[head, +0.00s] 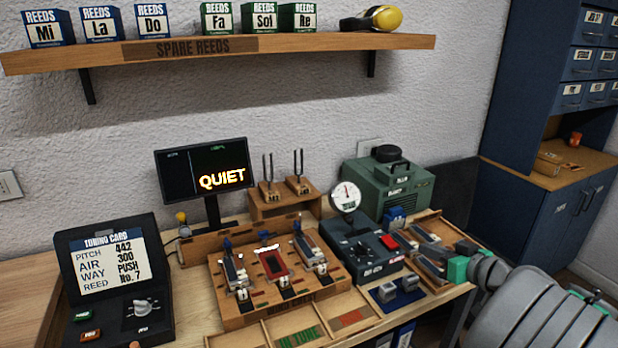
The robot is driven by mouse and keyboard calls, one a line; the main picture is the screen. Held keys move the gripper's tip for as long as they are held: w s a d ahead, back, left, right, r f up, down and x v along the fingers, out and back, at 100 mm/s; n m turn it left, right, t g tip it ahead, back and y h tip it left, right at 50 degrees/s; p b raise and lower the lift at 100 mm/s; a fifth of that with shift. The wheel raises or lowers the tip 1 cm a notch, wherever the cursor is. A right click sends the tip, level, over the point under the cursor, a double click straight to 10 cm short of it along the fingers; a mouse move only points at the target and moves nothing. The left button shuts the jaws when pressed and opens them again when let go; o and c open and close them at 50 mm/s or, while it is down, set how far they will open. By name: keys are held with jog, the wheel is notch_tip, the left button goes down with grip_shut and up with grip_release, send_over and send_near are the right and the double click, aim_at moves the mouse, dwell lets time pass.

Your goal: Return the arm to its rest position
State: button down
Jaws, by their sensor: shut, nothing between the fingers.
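My arm, grey with teal parts, reaches in from the lower right corner. Its narrow end, my gripper (458,268), is low over the right end of the bench, beside the wooden tray of reed plates (430,262). My gripper is shut, and I see nothing held in it. The fingertips are small and partly hidden by the arm's own parts.
A wooden wind chest (272,312) with several reed plates stands mid-bench. Right of it are a dark box with a round gauge (346,195) and a green machine (390,186). A monitor (203,170) reads QUIET. A tuning card (100,262) is at left. A blue cabinet (545,195) stands right.

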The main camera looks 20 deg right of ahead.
jog(key=s+f+m+g, duration=0.3)
jog(key=s+f, duration=0.1)
jog(key=f, duration=0.3)
jog(key=s+f+m+g, duration=0.2)
jog(key=s+f+m, duration=0.15)
jog(key=f, duration=0.25)
jog(key=s+a+f+m+g, duration=0.2)
jog(key=s+a+f+g, duration=0.1)
jog(key=s, duration=0.2)
jog(key=s+a+f+m+g, duration=0.2)
jog(key=s+a+f+g, duration=0.1)
jog(key=s, duration=0.3)
jog(key=w+a+r+n+p, duration=0.1)
jog(key=w+a+r+n, duration=0.2)
jog(key=a, duration=0.6)
jog(key=w+a+r+n+p, duration=0.1)
jog(key=w+a+r+n, duration=0.3)
jog(key=a+r, duration=0.3)
jog(key=w+a+r+n+p, duration=0.1)
jog(key=w+a+r+n, duration=0.3)
jog(key=a, duration=0.9)
jog(key=shift+r+h+p, duration=0.35)
jog(key=shift+r+h, duration=0.05)
jog(key=shift+r, duration=0.1)
